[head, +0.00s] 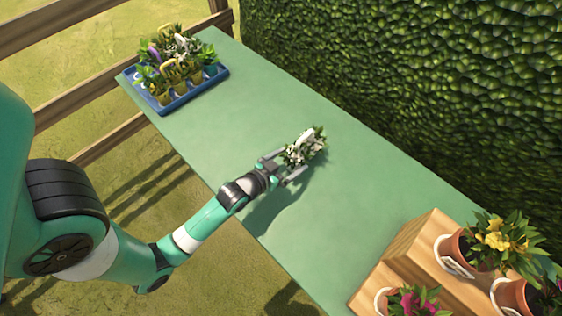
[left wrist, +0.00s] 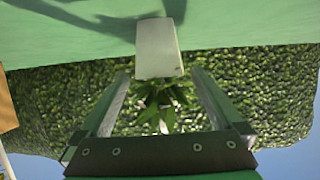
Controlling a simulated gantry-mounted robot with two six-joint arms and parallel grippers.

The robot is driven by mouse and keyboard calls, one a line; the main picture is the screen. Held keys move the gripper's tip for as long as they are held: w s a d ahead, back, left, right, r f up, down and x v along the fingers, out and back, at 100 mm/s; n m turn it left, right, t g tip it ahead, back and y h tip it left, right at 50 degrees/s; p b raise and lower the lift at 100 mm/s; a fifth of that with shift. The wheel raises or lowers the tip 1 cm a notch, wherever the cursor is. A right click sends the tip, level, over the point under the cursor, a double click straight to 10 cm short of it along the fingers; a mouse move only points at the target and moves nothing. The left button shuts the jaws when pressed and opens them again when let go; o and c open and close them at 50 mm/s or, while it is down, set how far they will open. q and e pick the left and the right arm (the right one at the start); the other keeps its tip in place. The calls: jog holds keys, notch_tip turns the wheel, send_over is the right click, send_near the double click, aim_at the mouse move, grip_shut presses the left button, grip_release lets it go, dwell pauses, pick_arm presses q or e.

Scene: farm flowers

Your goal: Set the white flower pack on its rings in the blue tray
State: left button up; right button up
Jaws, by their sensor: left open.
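The white flower pack (head: 305,147), a clump of white blooms and green leaves with a pale top piece, is at the middle of the green table. My left gripper (head: 285,165) is open, its fingers spread just short of the pack or at its near side; contact cannot be told. In the left wrist view the pack's white block (left wrist: 157,47) and leaves (left wrist: 160,105) show between and beyond the two open fingers (left wrist: 160,95). The blue tray (head: 197,92) stands at the table's far left end, holding several potted flower packs. Its rings are largely hidden by plants. My right gripper is not in view.
A wooden stepped stand (head: 405,250) with terracotta flower pots (head: 462,247) is at the lower right. A hedge (head: 420,80) lines the table's far side; a wooden fence (head: 60,30) is at the left. The green table (head: 255,110) is clear between tray and pack.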

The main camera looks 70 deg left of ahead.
pick_arm(q)
jog(key=p+v, duration=0.1)
jog(key=v, duration=0.4)
jog(key=shift+s+d+r, duration=0.15)
jog(key=shift+s+r, duration=0.05)
jog(key=shift+s, duration=0.1)
jog(key=w+d+r+m+t+h, duration=0.1)
jog(key=w+d+r+t, duration=0.3)
jog(key=r, duration=0.6)
jog(key=w+r+m+t, duration=0.1)
jog(key=w+r, duration=0.6)
jog(key=r, duration=0.4)
jog(key=w+d+r+m+t+h, duration=0.1)
jog(key=w+r+t, duration=0.3)
jog(key=r, duration=0.6)
jog(key=s+d+r+m+t+h, duration=0.1)
jog(key=s+d+r+t+h, duration=0.1)
jog(key=r, duration=0.8)
jog(key=s+d+r+m+t+h, duration=0.1)
jog(key=s+d+r+t+h, duration=0.1)
jog(key=d+r, duration=0.3)
jog(key=s+d+r+t+h, duration=0.1)
jog(key=d+r, duration=0.3)
jog(key=r, duration=1)
jog(key=shift+s+r+m+t+h, duration=0.4)
jog(key=shift+s+t, duration=0.1)
jog(key=shift+s, duration=0.15)
jog(key=shift+d+f, duration=0.1)
